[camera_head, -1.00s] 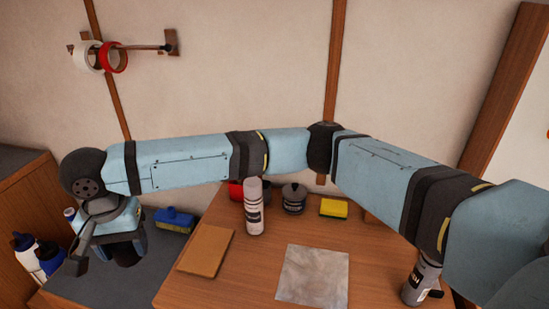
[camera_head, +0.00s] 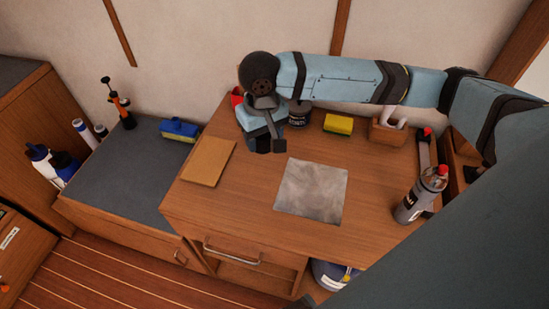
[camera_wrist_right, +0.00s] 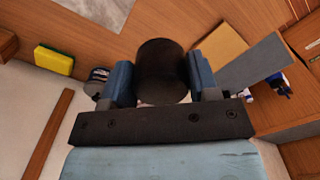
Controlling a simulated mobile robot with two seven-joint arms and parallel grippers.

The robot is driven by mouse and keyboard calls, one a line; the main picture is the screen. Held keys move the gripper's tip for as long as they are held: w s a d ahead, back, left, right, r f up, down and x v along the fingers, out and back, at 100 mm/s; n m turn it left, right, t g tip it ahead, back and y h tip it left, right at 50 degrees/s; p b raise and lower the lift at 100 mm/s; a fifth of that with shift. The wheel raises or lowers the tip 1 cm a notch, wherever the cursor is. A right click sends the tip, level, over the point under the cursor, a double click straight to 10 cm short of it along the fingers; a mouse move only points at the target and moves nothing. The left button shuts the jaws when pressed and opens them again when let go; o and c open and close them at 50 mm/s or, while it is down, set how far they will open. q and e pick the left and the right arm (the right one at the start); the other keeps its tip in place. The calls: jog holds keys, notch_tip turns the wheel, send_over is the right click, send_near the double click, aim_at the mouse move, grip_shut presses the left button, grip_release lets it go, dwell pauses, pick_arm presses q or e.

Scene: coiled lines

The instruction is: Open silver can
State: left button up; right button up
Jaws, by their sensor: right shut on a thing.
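My right gripper (camera_head: 265,143) is above the back left of the wooden table. In the right wrist view its two blue fingers (camera_wrist_right: 160,68) are closed on either side of a dark cylinder (camera_wrist_right: 163,62). The cylinder looks like the dark cap of the can that stood here a second ago. The body of that can is hidden behind my gripper in the head view. I cannot tell whether cap and body are apart. Another silver-grey can (camera_head: 409,207) with a red top stands at the table's right edge. My left gripper is not in view.
A wooden board (camera_head: 207,162) and a grey square sheet (camera_head: 312,188) lie on the wooden table (camera_head: 250,215). A blue brush (camera_head: 180,130) is on the bench to the left.

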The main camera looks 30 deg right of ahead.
aim_at(266, 186)
notch_tip(266, 186, down, 17)
jog(key=shift+r, duration=0.2)
jog(key=shift+f, duration=0.35)
jog(key=shift+f, duration=0.1)
jog(key=o, duration=1)
